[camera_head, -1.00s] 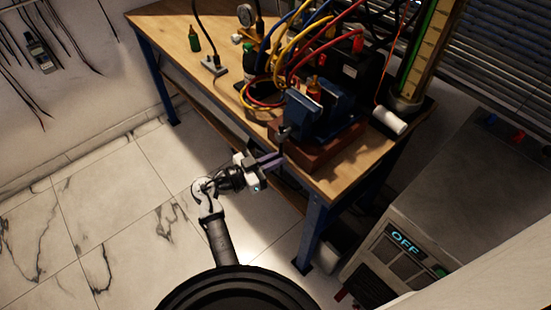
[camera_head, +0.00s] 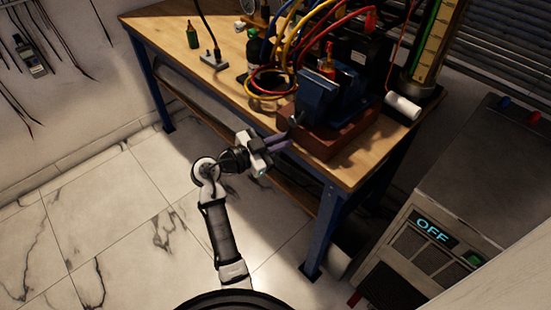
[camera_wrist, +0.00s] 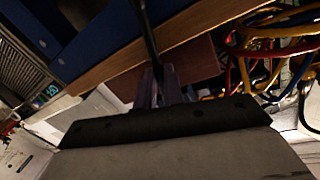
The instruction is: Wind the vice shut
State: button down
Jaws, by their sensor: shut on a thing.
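The blue vice (camera_head: 322,97) stands on a reddish-brown block (camera_head: 335,137) at the front edge of the wooden bench. My gripper (camera_head: 284,143) is in front of the vice, beside the bench edge and below its screw end. In the wrist view a thin dark bar (camera_wrist: 145,35), seemingly the vice handle, runs from the top edge down to my gripper's purple-grey fingers (camera_wrist: 157,88). The fingers are shut on it. The bar's far end and the vice jaws are hidden or too dark to make out.
Coloured hoses (camera_head: 270,85) loop on the bench (camera_head: 180,50) behind the vice. A white cylinder (camera_head: 402,106) lies to its right. A blue bench leg (camera_head: 322,235) stands below. A grey cabinet (camera_head: 440,205) reading "OFF" is at the right. The tiled floor at left is clear.

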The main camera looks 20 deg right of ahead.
jog(key=w+m+b, duration=0.1)
jog(key=b, duration=0.2)
jog(key=w+a+m+b, duration=0.1)
jog(key=m+b, duration=0.1)
jog(key=b, duration=0.1)
jog(key=w+r+m+y+b, duration=0.1)
jog(key=b, duration=0.3)
jog(key=shift+w+a+t, duration=0.1)
jog(key=shift+a+t, duration=0.15)
jog(key=shift+t, duration=0.05)
jog(key=r+m+b, duration=0.1)
jog(key=b, duration=0.1)
jog(key=w+r+m+b, duration=0.1)
jog(key=b, duration=0.1)
jog(key=r+m+t+b, duration=0.1)
jog(key=m+b, duration=0.1)
jog(key=shift+w+a+r+y, duration=0.15)
jog(key=shift+w+a+y, duration=0.25)
notch_tip(320, 180, up, 8)
jog(key=m+t+b, duration=0.2)
jog(key=m+b, duration=0.3)
jog(key=m, duration=0.3)
jog(key=shift+f+y+b, duration=0.25)
jog(key=shift+y+b, duration=0.1)
jog(key=shift+y, duration=0.05)
jog(key=shift+s, duration=0.1)
